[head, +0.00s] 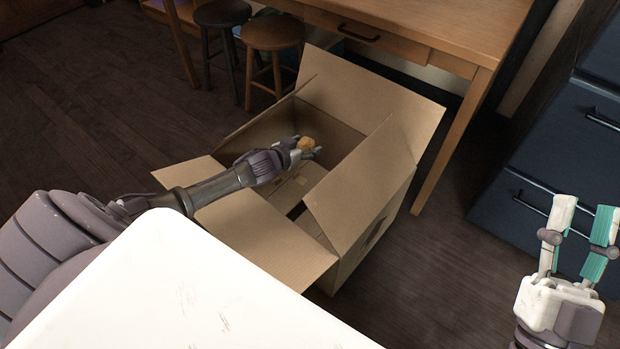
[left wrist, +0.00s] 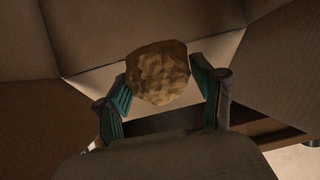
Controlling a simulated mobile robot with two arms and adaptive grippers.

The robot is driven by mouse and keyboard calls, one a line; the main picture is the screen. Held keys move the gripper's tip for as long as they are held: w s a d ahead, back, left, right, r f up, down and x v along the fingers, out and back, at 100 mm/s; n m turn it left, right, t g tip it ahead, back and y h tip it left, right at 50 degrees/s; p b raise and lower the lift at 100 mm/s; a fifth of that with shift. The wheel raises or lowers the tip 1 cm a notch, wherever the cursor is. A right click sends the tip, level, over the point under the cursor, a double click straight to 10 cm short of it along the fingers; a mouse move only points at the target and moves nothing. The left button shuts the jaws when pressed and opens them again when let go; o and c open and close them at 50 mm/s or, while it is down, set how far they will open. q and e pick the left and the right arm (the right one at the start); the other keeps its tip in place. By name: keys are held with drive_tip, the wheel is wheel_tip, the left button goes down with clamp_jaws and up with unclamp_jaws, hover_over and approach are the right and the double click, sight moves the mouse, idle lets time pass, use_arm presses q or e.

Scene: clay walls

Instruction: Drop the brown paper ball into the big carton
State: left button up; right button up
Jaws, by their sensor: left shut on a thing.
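The big carton (head: 370,185) stands open on the floor with its flaps spread outward. My left gripper (head: 305,150) reaches over its opening and is shut on the brown paper ball (head: 306,143). In the left wrist view the crumpled ball (left wrist: 159,73) sits between the two teal-padded fingers of the gripper (left wrist: 165,95), with the carton's walls (left wrist: 100,35) around it. Part of the carton's inside is hidden by my left arm. My right gripper (head: 577,238) is at the right of the head view, open and empty, well away from the carton.
A wooden table (head: 440,30) with a drawer stands behind the carton, one leg close to its right side. Two stools (head: 272,32) stand behind on the left. A dark blue drawer cabinet (head: 570,150) is at the right. The wooden floor (head: 90,120) at the left is clear.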

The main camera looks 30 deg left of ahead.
use_arm(q)
drive_tip(key=o, duration=0.8)
drive_tip(key=shift+s, duration=0.1)
drive_tip(key=v, duration=1.1)
drive_tip(key=shift+s+r, duration=0.2)
drive_tip(key=shift+s, duration=0.15)
